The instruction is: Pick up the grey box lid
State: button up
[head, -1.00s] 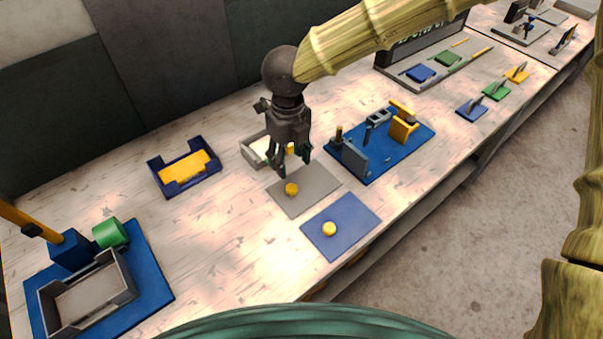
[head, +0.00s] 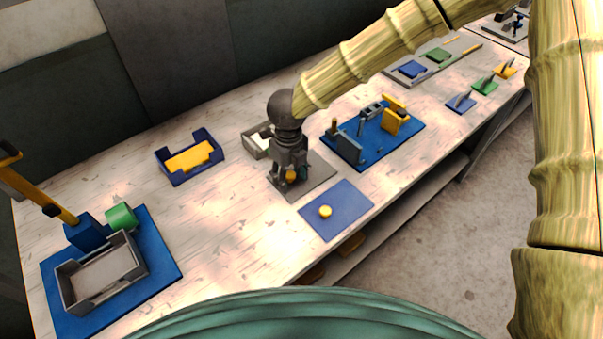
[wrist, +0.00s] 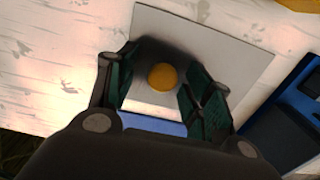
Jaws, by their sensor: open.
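The grey box lid (head: 318,178) is a flat grey plate with a round yellow knob (head: 291,175), lying on the table. In the wrist view the lid (wrist: 235,56) shows below my gripper, and its knob (wrist: 162,77) sits between the two fingers. My gripper (head: 289,180) is low over the lid, pointing down, with its fingers apart on either side of the knob. In the wrist view my gripper (wrist: 160,88) is open, with a gap on both sides of the knob. Whether the fingertips touch the lid cannot be told.
A blue lid (head: 347,208) with a yellow knob (head: 325,212) lies just in front. A grey box (head: 257,149) stands behind my gripper, partly hidden. A blue board with upright parts (head: 359,160) is close on the right. A blue tray (head: 176,181) stands left; table between is clear.

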jog(key=shift+w+f, duration=0.2)
jog(key=shift+w, duration=0.1)
jog(key=shift+c, duration=1)
jog(key=shift+s+r, duration=0.15)
jog(key=shift+s, duration=0.05)
jog(key=c, duration=0.7)
jog(key=shift+w, duration=0.1)
jog(key=shift+c, duration=0.8)
